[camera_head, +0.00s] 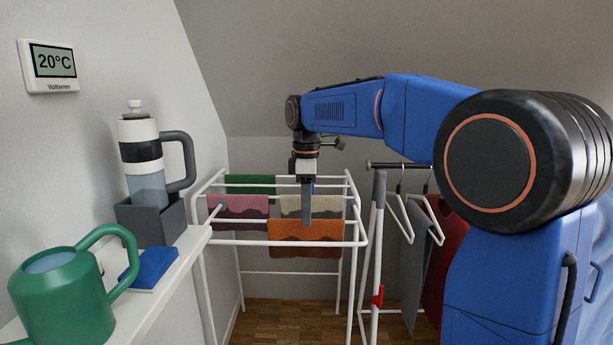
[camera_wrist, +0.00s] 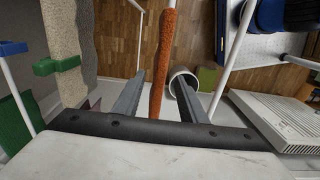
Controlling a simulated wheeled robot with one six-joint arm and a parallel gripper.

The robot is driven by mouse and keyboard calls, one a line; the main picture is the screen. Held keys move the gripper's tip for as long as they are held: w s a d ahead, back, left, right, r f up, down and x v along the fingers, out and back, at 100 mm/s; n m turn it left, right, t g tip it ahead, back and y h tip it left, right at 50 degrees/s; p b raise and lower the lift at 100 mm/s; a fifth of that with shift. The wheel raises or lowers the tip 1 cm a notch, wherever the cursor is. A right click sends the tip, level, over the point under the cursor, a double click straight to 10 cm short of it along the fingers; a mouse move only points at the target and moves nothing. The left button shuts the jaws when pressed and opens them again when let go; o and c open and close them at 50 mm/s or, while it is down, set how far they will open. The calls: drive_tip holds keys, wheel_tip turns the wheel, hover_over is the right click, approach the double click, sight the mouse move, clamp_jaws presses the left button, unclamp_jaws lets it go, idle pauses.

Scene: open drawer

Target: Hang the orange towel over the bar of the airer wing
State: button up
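The orange towel (camera_head: 303,232) hangs over a bar in the front right part of the white airer (camera_head: 232,242). Its lower edge hangs free, and which bar carries it is hard to tell from the head view. In the wrist view the towel (camera_wrist: 164,55) shows as a narrow folded strip between my two fingers. My gripper (camera_head: 306,218) points straight down at the towel's top. The fingers (camera_wrist: 158,97) are apart, one on each side of the strip, with a visible gap on both sides.
Pink (camera_head: 238,205), beige (camera_head: 325,204) and green (camera_head: 250,184) towels hang on nearby bars. A rack with a dark red garment (camera_head: 447,250) stands right. A shelf with a green watering can (camera_head: 65,298) is left. The wrist view shows a white heater (camera_wrist: 290,120).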

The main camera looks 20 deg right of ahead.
wheel_tip(320, 180, up, 10)
drive_tip(key=s+d+f+m+t, duration=0.1)
drive_tip(key=s+d+f+m, duration=0.15)
drive_tip(key=s, duration=0.55)
drive_tip(key=s+d+f+m+t, duration=0.2)
drive_tip(key=s+f+m, duration=0.4)
drive_tip(key=s+f, duration=0.5)
drive_tip(key=s+d+f+m+t, duration=0.1)
drive_tip(key=s+f+m, duration=0.5)
drive_tip(key=s+f, duration=0.6)
drive_tip(key=shift+s+d+t, duration=0.4)
drive_tip(key=shift+s+d, duration=0.25)
drive_tip(key=shift+s, duration=0.55)
